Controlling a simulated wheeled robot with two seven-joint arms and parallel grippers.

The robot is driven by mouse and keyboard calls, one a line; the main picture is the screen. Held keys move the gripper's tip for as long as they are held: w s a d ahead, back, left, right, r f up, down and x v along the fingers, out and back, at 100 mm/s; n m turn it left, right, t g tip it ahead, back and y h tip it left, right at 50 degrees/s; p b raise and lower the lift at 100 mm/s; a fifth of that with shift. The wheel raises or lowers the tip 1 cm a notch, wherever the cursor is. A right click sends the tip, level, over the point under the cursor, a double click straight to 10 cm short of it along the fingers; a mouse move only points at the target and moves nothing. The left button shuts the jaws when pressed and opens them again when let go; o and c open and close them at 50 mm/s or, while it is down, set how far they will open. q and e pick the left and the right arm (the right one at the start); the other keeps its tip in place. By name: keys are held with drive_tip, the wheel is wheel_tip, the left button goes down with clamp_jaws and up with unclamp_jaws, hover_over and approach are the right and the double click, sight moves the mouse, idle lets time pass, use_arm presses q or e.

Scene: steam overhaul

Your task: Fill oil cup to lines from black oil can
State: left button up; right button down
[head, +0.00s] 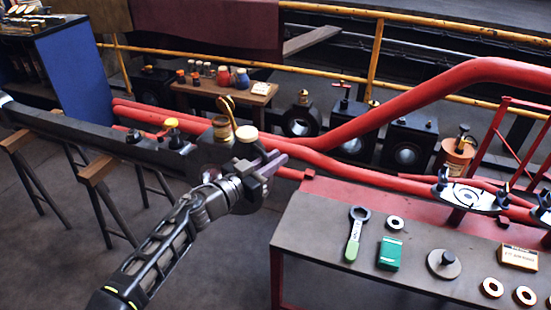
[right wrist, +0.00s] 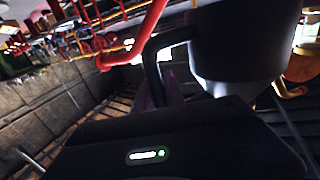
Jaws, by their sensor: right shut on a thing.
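My right gripper (head: 266,167) reaches in from the lower left of the head view. It is shut on the dark handle (right wrist: 153,65) of the black oil can (right wrist: 240,45), which fills the upper right of the right wrist view. In the head view the can (head: 247,148) is partly hidden behind the gripper and shows a pale brass top. Close to its left, on the dark rod, is what looks like the brass oil cup (head: 214,149). A gold lid-like piece (head: 228,106) stands above them. The oil level and lines cannot be made out. My left gripper is not in view.
A workbench (head: 330,215) at lower right holds a green-handled wrench (head: 356,232), a green box (head: 389,253) and several rings. Red rods (head: 300,155) run behind the gripper. A small wooden table (head: 230,90) with jars stands behind. Trestles (head: 95,170) support the dark rod at left.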

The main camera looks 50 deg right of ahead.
drive_tip(key=shift+s+a+r+n+y+p, duration=0.25)
drive_tip(key=shift+r+n+p, duration=0.45)
drive_tip(key=shift+p, duration=0.9)
drive_tip(key=shift+s+a+r+n+y+p, duration=0.2)
drive_tip(key=shift+r+n+p, duration=0.45)
drive_tip(key=shift+p, duration=0.9)
drive_tip(key=shift+r+n+p, duration=0.45)
drive_tip(key=shift+r+p, duration=0.2)
drive_tip(key=shift+p, duration=0.3)
drive_tip(key=shift+r+n+p, duration=0.3)
drive_tip(key=shift+r+p, duration=0.3)
drive_tip(key=shift+p, duration=0.15)
